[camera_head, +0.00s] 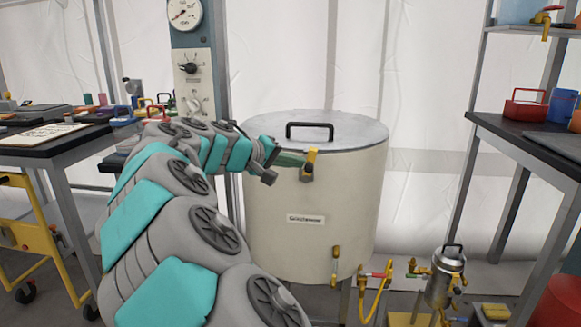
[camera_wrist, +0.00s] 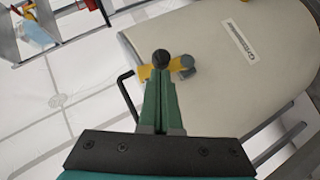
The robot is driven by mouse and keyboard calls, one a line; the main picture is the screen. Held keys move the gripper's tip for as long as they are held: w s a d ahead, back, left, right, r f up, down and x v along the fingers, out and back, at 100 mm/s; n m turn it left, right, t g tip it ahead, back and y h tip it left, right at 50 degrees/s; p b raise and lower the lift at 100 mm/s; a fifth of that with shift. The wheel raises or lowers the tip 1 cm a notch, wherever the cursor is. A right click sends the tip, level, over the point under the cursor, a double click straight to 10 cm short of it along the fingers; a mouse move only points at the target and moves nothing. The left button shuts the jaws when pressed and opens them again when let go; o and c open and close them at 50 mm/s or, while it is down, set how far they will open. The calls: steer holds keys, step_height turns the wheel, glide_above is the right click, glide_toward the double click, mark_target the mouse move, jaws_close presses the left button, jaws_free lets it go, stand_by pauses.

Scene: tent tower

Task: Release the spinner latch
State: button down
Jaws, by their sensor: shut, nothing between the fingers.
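The spinner is a large cream drum (camera_head: 312,225) with a grey lid (camera_head: 350,130) and a black lid handle (camera_head: 309,126). A yellow latch (camera_head: 309,163) with dark knobs sits at the front of the lid rim. My gripper (camera_head: 302,161) is shut and empty, its green fingertips right at the latch. In the wrist view the shut fingers (camera_wrist: 161,92) point at the yellow latch (camera_wrist: 150,72), partly covering it, with the drum (camera_wrist: 235,75) behind. I cannot tell whether the fingers touch the latch.
A metal canister (camera_head: 447,275) stands to the lower right. A cluttered bench (camera_head: 60,140) is at left, and a shelf with a red crate (camera_head: 525,106) is at right.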

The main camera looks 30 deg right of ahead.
steer(key=d+m+y+b, duration=0.1)
steer(key=s+d+y, duration=0.1)
steer(key=shift+s+r+m+t+y+b, duration=0.1)
steer(key=shift+s+m+t+y+b, duration=0.1)
steer(key=shift+m+t+y+b, duration=0.15)
steer(key=s+d+f+m+t+y+b, duration=0.3)
steer(key=d+m+t+y+b, duration=0.1)
steer(key=y, duration=0.3)
steer(key=shift+d+m+b, duration=0.3)
steer(key=shift+m+b, duration=0.15)
steer(key=shift+b, duration=0.15)
steer(key=shift+t+y, duration=0.25)
steer(key=shift+t, duration=0.1)
